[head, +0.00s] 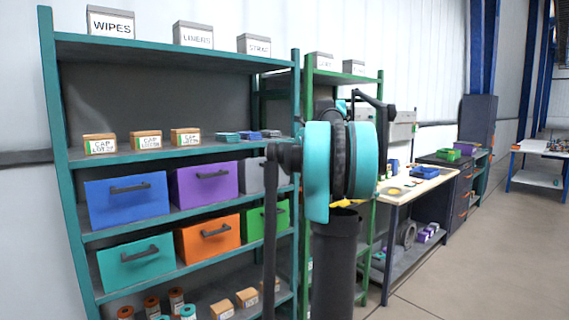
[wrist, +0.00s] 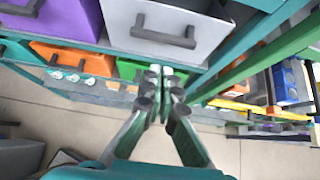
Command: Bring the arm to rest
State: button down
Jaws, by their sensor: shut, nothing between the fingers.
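My arm stands folded in the middle of the head view, in front of the shelf, with its teal and black links upright. My gripper is hidden behind these links in the head view. In the wrist view my gripper (wrist: 160,85) shows with its two fingers together and nothing between them. Its tips are in front of a grey drawer (wrist: 165,30) with a dark handle, apart from it as far as I can tell.
A teal shelf (head: 160,48) on the left holds a blue bin (head: 127,200), a purple bin (head: 205,185), a teal bin (head: 136,262) and an orange bin (head: 209,236). A workbench (head: 405,188) stands right of my arm. The floor (head: 470,275) at the right is clear.

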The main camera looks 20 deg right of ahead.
jog(key=v, duration=0.6)
jog(key=s+a+f+n+g, duration=0.1)
jog(key=s+a+f+n, duration=0.4)
jog(key=f, duration=0.4)
jog(key=s+a+f+n+g, duration=0.1)
jog(key=s+a+f+n, duration=0.4)
jog(key=f, duration=0.4)
jog(key=s+a+f+n+g, duration=0.2)
jog(key=s+a+f+n, duration=0.1)
jog(key=a+f+n, duration=0.5)
jog(key=s+a+f+n+g+h, duration=0.1)
jog(key=s+a+f+n+h, duration=0.2)
jog(key=s+f+n, duration=1.1)
jog(key=s+a+f, duration=0.1)
jog(key=s+f, duration=0.7)
jog(key=shift+s+f, duration=0.2)
jog(key=shift+s, duration=0.1)
jog(key=shift+a, duration=0.15)
